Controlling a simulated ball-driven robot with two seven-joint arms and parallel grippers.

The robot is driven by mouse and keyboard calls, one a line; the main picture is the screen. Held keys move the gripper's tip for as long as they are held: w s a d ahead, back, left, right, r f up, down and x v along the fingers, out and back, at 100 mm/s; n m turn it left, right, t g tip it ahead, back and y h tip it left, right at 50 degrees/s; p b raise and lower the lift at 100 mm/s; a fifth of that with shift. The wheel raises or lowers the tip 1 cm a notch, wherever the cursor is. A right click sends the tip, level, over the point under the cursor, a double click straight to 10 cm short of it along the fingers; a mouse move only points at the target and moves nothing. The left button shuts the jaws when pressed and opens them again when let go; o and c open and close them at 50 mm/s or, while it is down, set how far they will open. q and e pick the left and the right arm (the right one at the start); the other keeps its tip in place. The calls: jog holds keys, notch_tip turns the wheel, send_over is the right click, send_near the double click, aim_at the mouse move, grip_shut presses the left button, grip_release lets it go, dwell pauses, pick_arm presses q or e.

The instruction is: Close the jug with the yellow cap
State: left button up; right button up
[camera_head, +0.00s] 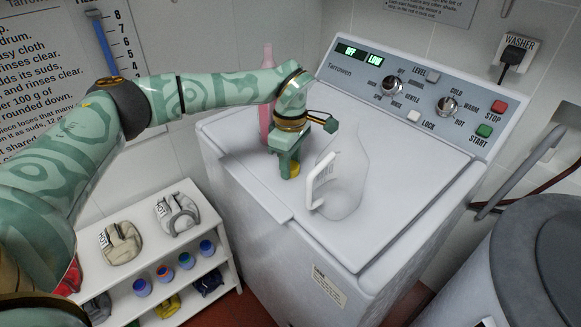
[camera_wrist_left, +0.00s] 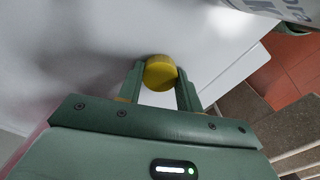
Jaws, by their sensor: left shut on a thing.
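The yellow cap (camera_wrist_left: 160,72) is between the two fingers of my left gripper (camera_wrist_left: 160,82) in the left wrist view. In the head view my left gripper (camera_head: 288,168) points down over the washer top, shut on the yellow cap (camera_head: 294,170), which shows only in part. I cannot tell whether the cap touches the washer top. The jug (camera_head: 345,185) is clear with a white handle (camera_head: 320,180). It stands on the washer top just right of my left gripper, apart from the cap. My right gripper is not in view.
A pink bottle (camera_head: 266,95) stands behind my left wrist on the washer (camera_head: 400,215). The washer's control panel (camera_head: 420,88) rises at the back. A white shelf (camera_head: 150,262) with bags and small cups is at lower left. A grey bin (camera_head: 540,255) is at right.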

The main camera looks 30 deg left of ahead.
pick_arm(q)
notch_tip(320, 180, up, 10)
jog(key=p, duration=0.3)
dwell(0.4)
